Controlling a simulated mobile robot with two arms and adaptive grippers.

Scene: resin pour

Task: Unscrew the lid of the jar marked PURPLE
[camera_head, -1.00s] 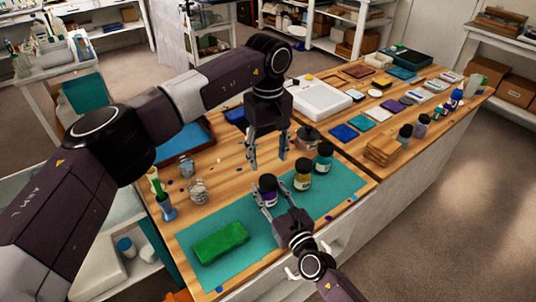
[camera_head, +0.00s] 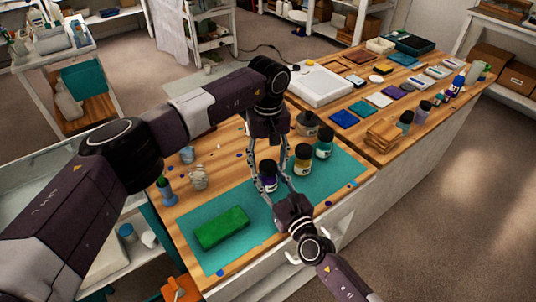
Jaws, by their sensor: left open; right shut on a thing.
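The jar with purple contents (camera_head: 267,184) stands upright on the teal mat with its dark lid (camera_head: 268,166) on; its label is too small to read. My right gripper (camera_head: 276,188) is shut on the jar's body from the front right. My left gripper (camera_head: 269,171) points straight down from above, open, with its fingers apart on either side of the lid. I cannot tell whether either finger touches the lid.
A green block (camera_head: 222,228) lies on the teal mat (camera_head: 203,257). Small glass vessels (camera_head: 198,178) and a blue holder (camera_head: 167,191) stand at the left. Wooden blocks (camera_head: 382,138) are at the right.

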